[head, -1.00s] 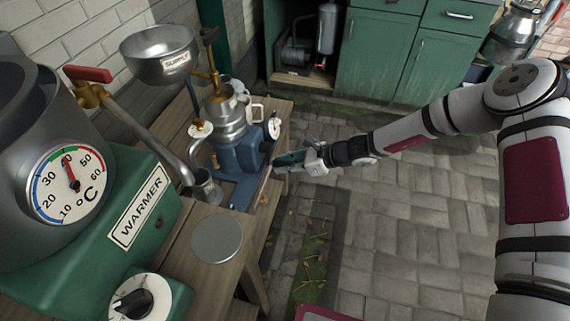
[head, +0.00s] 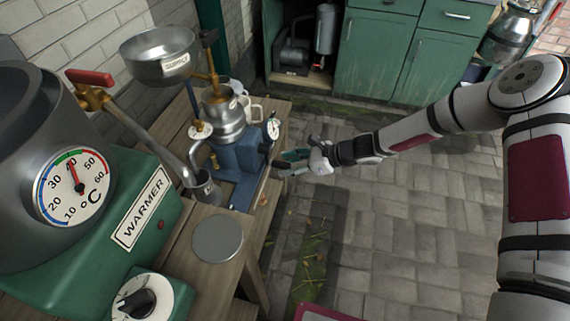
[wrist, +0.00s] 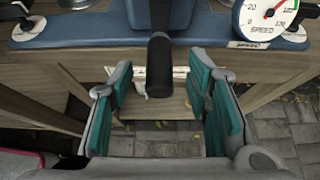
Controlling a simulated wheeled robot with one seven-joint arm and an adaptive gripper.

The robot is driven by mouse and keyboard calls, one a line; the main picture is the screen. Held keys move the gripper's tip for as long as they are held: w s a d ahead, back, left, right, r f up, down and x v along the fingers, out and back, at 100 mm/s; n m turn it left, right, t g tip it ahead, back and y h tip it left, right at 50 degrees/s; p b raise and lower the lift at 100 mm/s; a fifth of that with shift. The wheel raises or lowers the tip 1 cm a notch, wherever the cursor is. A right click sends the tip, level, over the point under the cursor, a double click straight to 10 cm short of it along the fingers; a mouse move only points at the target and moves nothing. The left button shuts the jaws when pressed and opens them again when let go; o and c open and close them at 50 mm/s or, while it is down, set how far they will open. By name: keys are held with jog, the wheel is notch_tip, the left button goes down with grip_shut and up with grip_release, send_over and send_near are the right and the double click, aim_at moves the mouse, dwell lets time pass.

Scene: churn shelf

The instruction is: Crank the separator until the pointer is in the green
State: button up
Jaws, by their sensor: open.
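The separator (head: 237,160) has a blue base, a metal bowl stack and a supply hopper (head: 160,55). It stands on the wooden bench, left of my gripper (head: 285,161). Its round white speed dial (head: 273,128) also shows at the upper right in the wrist view (wrist: 268,18). The dial is cut off there, with a red pointer; I cannot tell whether the pointer lies in the green. In the wrist view, a black crank grip (wrist: 160,67) points toward me, between and ahead of my gripper's open teal fingers (wrist: 166,100). No clear contact shows.
The green warmer (head: 95,235) with a temperature dial and knob fills the left foreground. A round metal disc (head: 218,238) lies on the bench (head: 190,268). Green cabinets (head: 380,55) stand behind. The paved floor right of the bench is clear.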

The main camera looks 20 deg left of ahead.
jog(key=shift+p+v, duration=1.05)
jog(key=shift+v, duration=2)
jog(key=shift+r, duration=0.1)
jog(key=s+d+r+n+h+p, duration=0.2)
jog(key=s+d+r+n, duration=0.25)
jog(key=r, duration=0.55)
jog(key=s+d+r+n+h+p, duration=0.1)
jog(key=s+d+r+n+h, duration=0.3)
jog(key=r, duration=0.5)
jog(key=s+d+r+n+h+p, duration=0.1)
jog(key=s+d+r+n+p, duration=0.15)
jog(key=d+r, duration=0.55)
jog(key=s+d+r+n+t+h+p, duration=0.1)
jog(key=s+d+r+n+t+h, duration=0.1)
jog(key=s+d+r, duration=0.5)
jog(key=s+d+r+n+t+h+p, duration=0.2)
jog(key=s+d+r+n, duration=0.2)
jog(key=s+r, duration=0.7)
jog(key=s+d, duration=0.2)
jog(key=s, duration=0.2)
jog(key=shift+d+t+h, duration=0.4)
